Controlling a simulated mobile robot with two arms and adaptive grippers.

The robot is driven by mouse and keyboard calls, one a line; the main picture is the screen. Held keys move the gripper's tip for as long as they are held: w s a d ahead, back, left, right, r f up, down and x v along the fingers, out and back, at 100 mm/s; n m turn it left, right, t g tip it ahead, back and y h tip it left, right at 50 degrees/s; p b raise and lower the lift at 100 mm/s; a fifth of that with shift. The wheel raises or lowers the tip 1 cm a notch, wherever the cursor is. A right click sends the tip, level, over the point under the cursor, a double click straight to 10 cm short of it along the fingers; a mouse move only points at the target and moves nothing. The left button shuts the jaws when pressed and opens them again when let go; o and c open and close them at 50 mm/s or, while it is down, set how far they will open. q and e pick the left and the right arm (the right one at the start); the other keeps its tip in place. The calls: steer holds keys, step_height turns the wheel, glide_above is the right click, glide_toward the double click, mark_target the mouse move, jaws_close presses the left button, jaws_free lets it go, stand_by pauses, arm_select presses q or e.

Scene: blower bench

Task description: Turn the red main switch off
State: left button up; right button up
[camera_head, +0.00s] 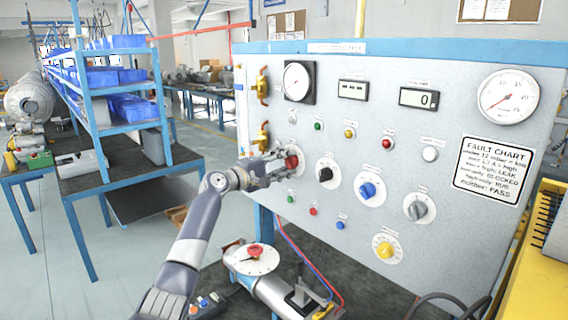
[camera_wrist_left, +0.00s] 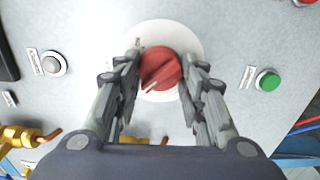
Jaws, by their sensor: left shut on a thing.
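The red main switch (camera_head: 291,162) is a round red knob on the left side of the grey control panel (camera_head: 450,135). My left gripper (camera_head: 278,170) reaches it from the left in the head view. In the left wrist view the red switch (camera_wrist_left: 161,68) sits on a white disc between the two fingers of my left gripper (camera_wrist_left: 162,78), which are shut on its sides. The labels around the disc are too small to read. My right gripper is not in view.
Black (camera_head: 328,170), blue (camera_head: 369,189), grey (camera_head: 419,208) and yellow (camera_head: 386,249) knobs lie to the right. A green button (camera_wrist_left: 268,80) and a white button (camera_wrist_left: 53,63) flank the switch. Brass valves (camera_head: 261,138) are at the panel's left edge. A blower (camera_head: 252,258) stands below.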

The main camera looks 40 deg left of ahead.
arm_select(q)
steer(key=o, duration=1.1)
steer(key=shift+a, duration=0.1)
steer(key=shift+c, duration=0.2)
steer(key=s+a, duration=0.1)
steer(key=s, duration=1.1)
steer(key=shift+f, duration=0.1)
